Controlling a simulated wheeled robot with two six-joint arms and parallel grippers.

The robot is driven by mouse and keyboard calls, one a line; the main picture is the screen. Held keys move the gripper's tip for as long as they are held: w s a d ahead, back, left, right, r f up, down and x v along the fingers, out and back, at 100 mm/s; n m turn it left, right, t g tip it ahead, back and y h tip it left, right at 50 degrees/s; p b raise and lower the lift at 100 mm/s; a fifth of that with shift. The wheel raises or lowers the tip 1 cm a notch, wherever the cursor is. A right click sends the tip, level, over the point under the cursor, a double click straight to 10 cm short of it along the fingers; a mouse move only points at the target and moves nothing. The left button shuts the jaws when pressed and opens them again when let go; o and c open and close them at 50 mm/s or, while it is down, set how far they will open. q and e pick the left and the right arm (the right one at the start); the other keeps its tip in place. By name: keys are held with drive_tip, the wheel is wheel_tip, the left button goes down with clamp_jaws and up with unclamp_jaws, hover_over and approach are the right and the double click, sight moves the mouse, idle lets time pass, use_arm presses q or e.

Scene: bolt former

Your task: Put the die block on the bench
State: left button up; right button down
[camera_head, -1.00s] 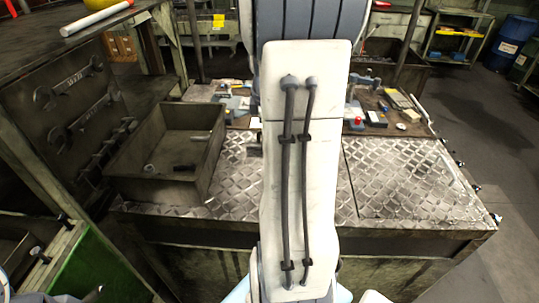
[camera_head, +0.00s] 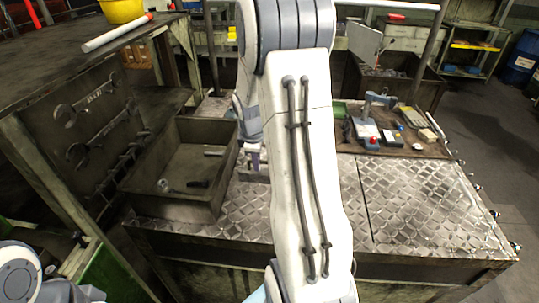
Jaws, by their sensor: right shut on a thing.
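The bench (camera_head: 415,205) has a diamond-plate top and fills the middle and right of the view. My right arm crosses the centre and hides part of the bench. My right gripper (camera_head: 254,162) shows just left of that arm, low over the bench, beside the open metal bin. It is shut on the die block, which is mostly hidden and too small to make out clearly. I cannot tell whether the block touches the bench. My left gripper is out of view; only part of my left arm shows at lower left.
The open metal bin (camera_head: 150,203) on the bench's left holds a few small parts. A board with tools (camera_head: 393,147) lies at the back right. A rack with hanging wrenches (camera_head: 92,128) stands at left. The right front of the bench is clear.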

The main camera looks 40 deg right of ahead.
sight(256, 173)
drive_tip(key=shift+w+a+f, duration=0.15)
drive_tip(key=shift+w+f, duration=0.1)
drive_tip(key=shift+w, duration=0.05)
drive_tip(key=shift+f, duration=1.85)
drive_tip(key=c, duration=0.9)
unclamp_jaws()
drive_tip(key=shift+s+f, duration=0.1)
drive_tip(key=shift+f, duration=0.05)
